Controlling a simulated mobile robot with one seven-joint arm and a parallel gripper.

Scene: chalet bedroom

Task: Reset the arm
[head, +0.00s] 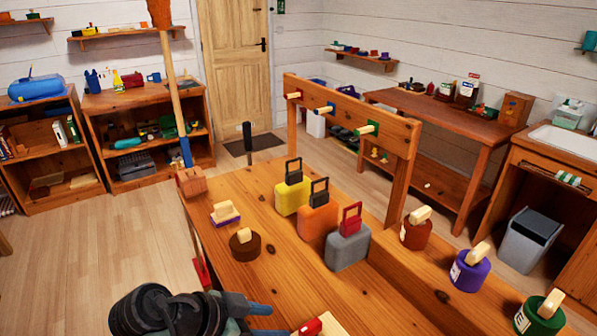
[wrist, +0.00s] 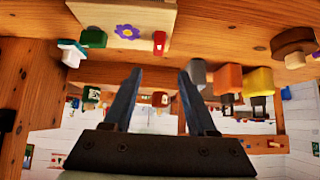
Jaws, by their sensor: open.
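My gripper (wrist: 160,72) is open and empty in the wrist view, its two dark fingers apart with nothing between them. The wrist view appears upside down, with the wooden table across its top. In the head view, dark parts of my arm (head: 165,312) show at the bottom left, low at the near side of the wooden table (head: 255,265).
Yellow (head: 291,198), orange (head: 317,222) and grey (head: 347,247) handled blocks stand on the table. Brown (head: 416,234), purple (head: 470,273) and green (head: 540,317) knobbed pots line its right. A pegged wooden frame (head: 350,118) rises behind. Open floor (head: 95,265) lies left.

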